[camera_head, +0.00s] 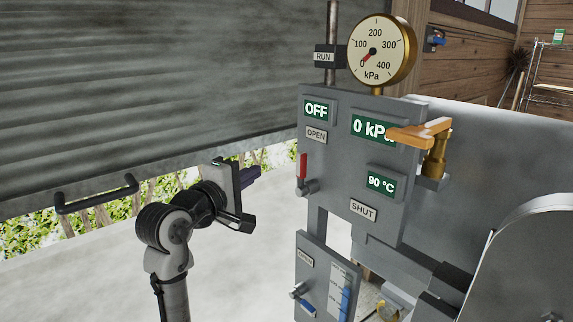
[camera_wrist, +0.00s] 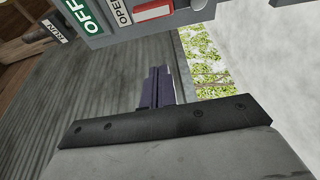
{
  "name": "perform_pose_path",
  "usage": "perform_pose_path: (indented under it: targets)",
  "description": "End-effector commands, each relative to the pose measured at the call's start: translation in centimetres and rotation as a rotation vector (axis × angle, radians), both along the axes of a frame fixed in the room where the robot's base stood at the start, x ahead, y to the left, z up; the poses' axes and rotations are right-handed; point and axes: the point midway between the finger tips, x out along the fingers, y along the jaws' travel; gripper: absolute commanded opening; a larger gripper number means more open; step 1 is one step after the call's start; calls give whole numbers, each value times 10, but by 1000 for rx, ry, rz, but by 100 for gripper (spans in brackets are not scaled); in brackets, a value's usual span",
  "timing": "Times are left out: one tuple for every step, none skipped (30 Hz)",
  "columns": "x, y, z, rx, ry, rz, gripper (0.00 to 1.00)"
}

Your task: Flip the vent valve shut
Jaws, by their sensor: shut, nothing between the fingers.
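A grey control panel (camera_head: 336,170) carries a valve with a red lever (camera_head: 302,167) on its left edge. The lever stands upright, with an OPEN label (camera_head: 316,134) near its top and a SHUT label (camera_head: 363,210) lower down on the panel. No label reads "vent", so I cannot tell for sure that this is the vent valve. My gripper (camera_head: 254,174) is shut and empty, left of the red lever and apart from it. In the wrist view its purple fingers (camera_wrist: 157,88) are together, and the red lever (camera_wrist: 153,11) shows at the top edge.
A round gauge (camera_head: 381,49) reads near zero; displays show OFF, 0 kPa and 90 °C. An orange-handled valve (camera_head: 434,150) juts out at right. A lower panel (camera_head: 322,272) has a blue-tipped lever (camera_head: 304,304). A shutter (camera_head: 130,95) with a handle stands behind my arm.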

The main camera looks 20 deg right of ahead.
Motion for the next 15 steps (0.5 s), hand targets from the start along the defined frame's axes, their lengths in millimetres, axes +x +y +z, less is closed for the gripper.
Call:
perform_pose_path:
  targets:
    - [0, 0, 0, -1, -1, 1, 0]
    - [0, 0, 0, 0, -1, 1, 0]
    - [1, 0, 0, 0, -1, 2, 0]
    - [1, 0, 0, 0, -1, 2, 0]
    - [2, -1, 1, 0, -1, 2, 0]
    - [4, -4, 1, -1, -1, 1, 0]
    - [5, -6, 1, -1, -1, 1, 0]
    - [7, -9, 2, -2, -1, 0, 0]
    - [11, -13, 2, 0, -1, 0, 0]
    - [14, -17, 2, 1, -1, 1, 0]
    - [18, -21, 2, 0, -1, 1, 0]
    - [23, -28, 3, 1, -1, -1, 0]
    - [27, -33, 3, 1, -1, 0, 0]
    - [31, -38, 3, 1, -1, 1, 0]
    - [37, -45, 3, 1, -1, 1, 0]
